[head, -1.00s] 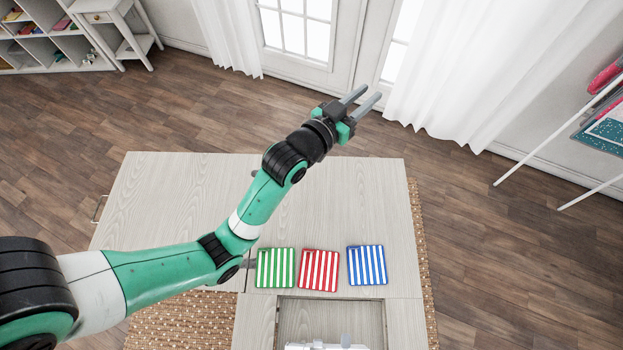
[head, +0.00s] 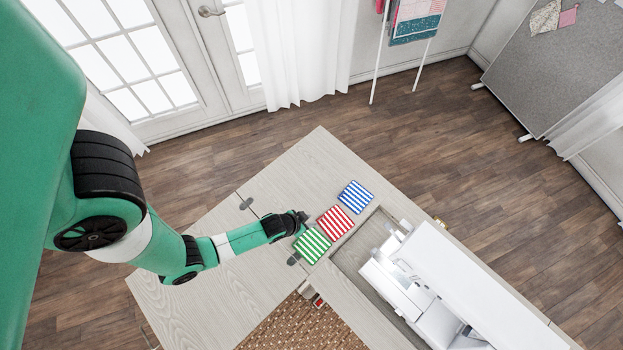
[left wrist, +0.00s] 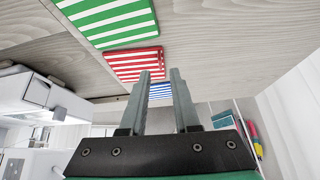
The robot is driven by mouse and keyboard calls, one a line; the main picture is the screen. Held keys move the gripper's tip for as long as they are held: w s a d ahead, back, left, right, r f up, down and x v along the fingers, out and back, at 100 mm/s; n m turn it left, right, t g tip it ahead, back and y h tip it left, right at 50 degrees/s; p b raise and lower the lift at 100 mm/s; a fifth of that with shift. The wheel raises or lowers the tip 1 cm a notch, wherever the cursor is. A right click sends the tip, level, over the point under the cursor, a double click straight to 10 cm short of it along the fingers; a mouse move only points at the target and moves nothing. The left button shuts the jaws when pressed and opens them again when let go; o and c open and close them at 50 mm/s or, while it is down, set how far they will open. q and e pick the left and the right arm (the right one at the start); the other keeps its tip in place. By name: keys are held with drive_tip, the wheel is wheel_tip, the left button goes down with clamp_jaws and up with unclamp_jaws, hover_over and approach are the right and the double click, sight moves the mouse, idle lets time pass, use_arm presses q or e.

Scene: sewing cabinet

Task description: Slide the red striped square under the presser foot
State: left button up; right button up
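The red striped square (head: 335,222) lies flat on the cabinet top, between a green striped square (head: 313,245) and a blue striped square (head: 355,196). In the left wrist view the red square (left wrist: 134,63) shows just beyond my left fingertips. My left gripper (head: 302,218) is beside the red and green squares, low over the wood. In the left wrist view its two fingers (left wrist: 160,82) stand apart with nothing held between them. The white sewing machine (head: 465,280) sits by the recess to the right; its presser foot is too small to make out. My right gripper is not in view.
The cabinet top (head: 290,180) is bare behind and left of the squares. The recess edge (head: 347,262) runs close to the red square. A small red-and-white item (head: 318,301) sits at the front edge. A woven rug (head: 300,328) lies below.

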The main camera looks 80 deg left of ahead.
sight(319, 218)
use_arm(q)
drive_tip(key=shift+w, duration=0.1)
drive_tip(key=shift+w+a+f, duration=0.15)
drive_tip(key=shift+w, duration=0.05)
drive_tip(key=b+x, duration=0.5)
drive_tip(key=shift+w+a+f+b, duration=0.1)
drive_tip(key=shift+w+f+b, duration=0.15)
drive_tip(key=shift+b, duration=0.25)
drive_tip(key=shift+c, duration=0.3)
clamp_jaws()
idle(0.8)
drive_tip(key=shift+r, duration=0.1)
